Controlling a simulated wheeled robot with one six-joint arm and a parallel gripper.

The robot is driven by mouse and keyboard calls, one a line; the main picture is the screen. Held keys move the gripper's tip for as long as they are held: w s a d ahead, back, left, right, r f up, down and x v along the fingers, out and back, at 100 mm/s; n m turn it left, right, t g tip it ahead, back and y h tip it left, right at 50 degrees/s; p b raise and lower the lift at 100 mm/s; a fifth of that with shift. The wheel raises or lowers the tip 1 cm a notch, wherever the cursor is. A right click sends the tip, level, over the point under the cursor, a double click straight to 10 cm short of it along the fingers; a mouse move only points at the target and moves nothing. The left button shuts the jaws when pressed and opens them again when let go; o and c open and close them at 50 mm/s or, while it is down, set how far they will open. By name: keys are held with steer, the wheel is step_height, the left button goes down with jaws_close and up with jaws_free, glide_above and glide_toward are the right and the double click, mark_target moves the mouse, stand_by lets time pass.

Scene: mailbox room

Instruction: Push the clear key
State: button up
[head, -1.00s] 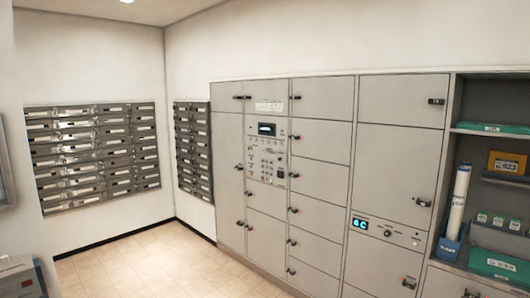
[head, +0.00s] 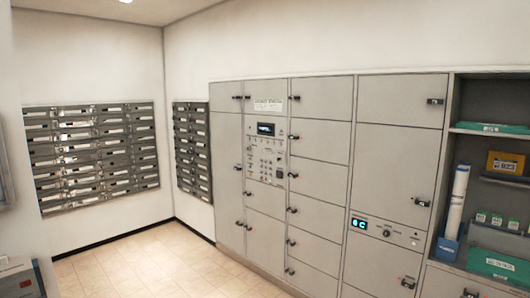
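A control panel (head: 265,150) is set into the grey locker wall, in the second column from the left. It has a small dark display (head: 266,129) with faint lit marks near its top. Below the display is a keypad (head: 266,160) of several small keys. The keys are too small to read, so I cannot tell which one is the clear key. My gripper is not in view.
Grey lockers (head: 320,141) with small dark handles surround the panel. A second lit display (head: 360,224) sits on a locker farther right. Open shelves (head: 492,130) stand at the right, mailboxes (head: 95,155) at the left. Tiled floor (head: 150,265) in front looks clear.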

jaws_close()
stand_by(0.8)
